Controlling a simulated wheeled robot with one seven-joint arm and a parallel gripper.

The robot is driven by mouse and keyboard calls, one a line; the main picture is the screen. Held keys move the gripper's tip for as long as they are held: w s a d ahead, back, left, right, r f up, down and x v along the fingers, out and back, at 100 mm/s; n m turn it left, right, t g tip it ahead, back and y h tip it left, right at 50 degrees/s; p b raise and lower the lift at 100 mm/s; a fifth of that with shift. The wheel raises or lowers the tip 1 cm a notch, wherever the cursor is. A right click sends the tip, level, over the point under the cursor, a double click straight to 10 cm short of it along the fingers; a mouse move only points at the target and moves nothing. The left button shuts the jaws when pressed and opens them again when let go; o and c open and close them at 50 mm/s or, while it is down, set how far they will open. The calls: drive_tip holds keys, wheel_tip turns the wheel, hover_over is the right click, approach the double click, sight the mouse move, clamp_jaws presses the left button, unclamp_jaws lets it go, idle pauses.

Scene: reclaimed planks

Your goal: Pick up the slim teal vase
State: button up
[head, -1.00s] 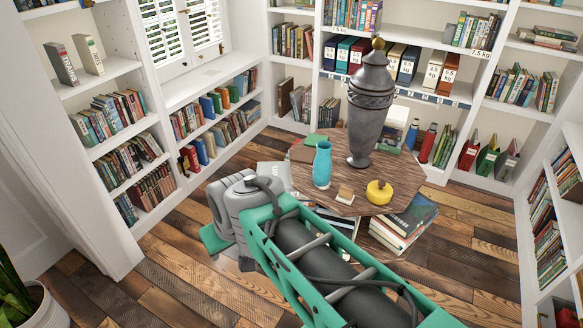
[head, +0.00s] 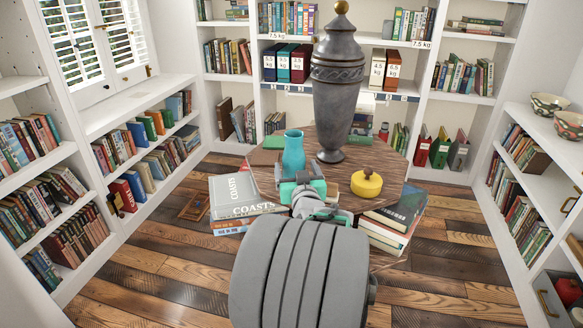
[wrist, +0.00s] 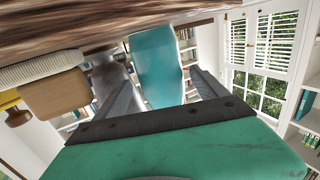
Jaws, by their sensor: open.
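The slim teal vase (head: 294,152) stands upright near the front left of the round wooden table (head: 385,190). My gripper (head: 303,188) is at the table's near side, just in front of the vase, and hides its lower part in the head view. In the wrist view, the picture is tipped over and the vase (wrist: 157,68) shows between the two spread fingers of my gripper (wrist: 160,78). The jaws are open. I cannot tell how far the vase reaches in between them, and no contact is visible.
A tall grey urn (head: 335,100) stands right behind the vase. A yellow lidded pot (head: 366,184) sits to the right. Books (head: 236,196) are stacked left of the table. Bookshelves surround the floor.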

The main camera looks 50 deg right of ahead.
sight(292, 159)
drive_tip(key=x, duration=0.5)
drive_tip(key=shift+w+d+f, duration=0.15)
drive_tip(key=shift+w+d, duration=0.05)
drive_tip(key=shift+w, duration=0.2)
drive_tip(key=shift+s, duration=0.1)
drive_tip(key=c, duration=1.7)
drive_tip(key=shift+c, duration=0.4)
